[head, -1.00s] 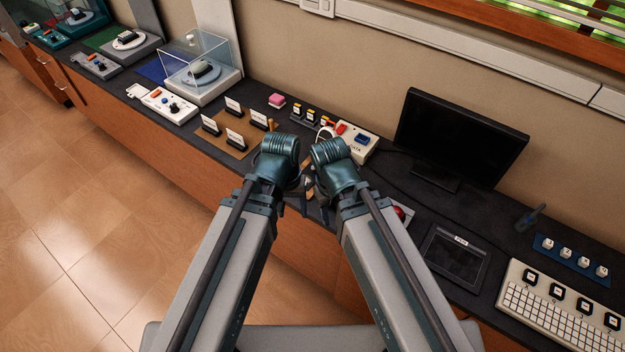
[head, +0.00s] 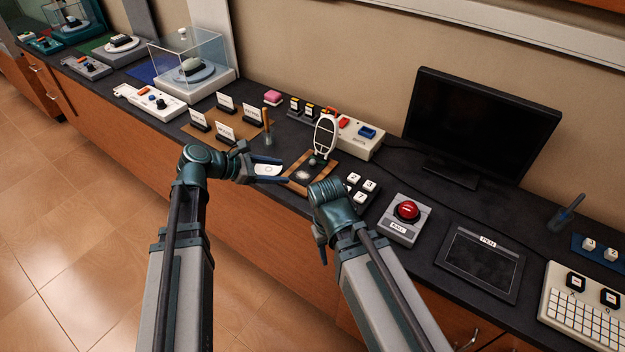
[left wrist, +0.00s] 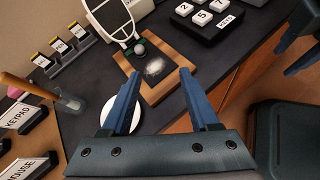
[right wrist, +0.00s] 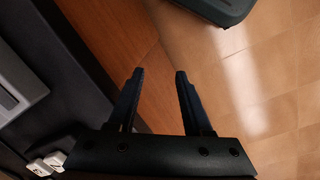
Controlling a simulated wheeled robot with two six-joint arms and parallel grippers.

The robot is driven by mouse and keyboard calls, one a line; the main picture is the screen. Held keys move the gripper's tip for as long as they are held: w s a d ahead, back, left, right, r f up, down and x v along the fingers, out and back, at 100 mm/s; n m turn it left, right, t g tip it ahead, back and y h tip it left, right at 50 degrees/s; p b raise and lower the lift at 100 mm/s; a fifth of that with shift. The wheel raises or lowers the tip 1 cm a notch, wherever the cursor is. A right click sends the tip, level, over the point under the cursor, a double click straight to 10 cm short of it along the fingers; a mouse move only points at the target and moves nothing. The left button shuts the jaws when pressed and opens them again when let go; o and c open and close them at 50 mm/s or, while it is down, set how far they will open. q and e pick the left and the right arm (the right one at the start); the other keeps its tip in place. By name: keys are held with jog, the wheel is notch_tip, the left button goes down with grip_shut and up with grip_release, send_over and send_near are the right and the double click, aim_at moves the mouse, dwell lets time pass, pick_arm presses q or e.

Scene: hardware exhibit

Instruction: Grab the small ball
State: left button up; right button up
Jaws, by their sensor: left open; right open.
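The small ball is a grey sphere (head: 312,162) on a wooden-framed dark board (head: 297,182), at the foot of an upright white oval loop (head: 326,136). The ball also shows in the left wrist view (left wrist: 140,49), just beyond the fingertips. My left gripper (head: 264,166) is open and empty, to the left of the board, over a white disc (left wrist: 110,114). In the left wrist view its fingers (left wrist: 160,74) point at the board. My right gripper (head: 320,250) is open by the counter's front edge, pointing down; its wrist view (right wrist: 160,74) shows cabinet front and floor.
White number keys (head: 361,188) and a red button box (head: 405,219) stand right of the board. A stick in a glass cup (head: 267,130) and card signs (head: 225,128) stand left. A black monitor (head: 480,125) is behind. The floor in front is clear.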

pick_arm(q)
jog(key=w+a+n, duration=0.1)
jog(key=w+a+n+t+b, duration=0.1)
jog(key=n, duration=0.1)
jog(key=shift+w+a+f+t+h, duration=0.15)
jog(key=shift+a+t+h, duration=0.15)
jog(key=shift+h, duration=0.1)
jog(key=shift+w+a+r+n, duration=0.15)
jog(key=shift+a+r+n, duration=0.1)
jog(key=shift+n, duration=0.15)
jog(key=b, duration=0.3)
send_near(311, 161)
jog(key=shift+w+d+f, duration=0.7)
jog(key=shift+w+f, duration=0.1)
jog(key=shift+w, duration=0.1)
jog(key=shift+w+d+f, duration=0.15)
jog(key=shift+w+d, duration=0.15)
jog(key=shift+d, duration=0.25)
pick_arm(e)
jog(key=shift+f, duration=2.95)
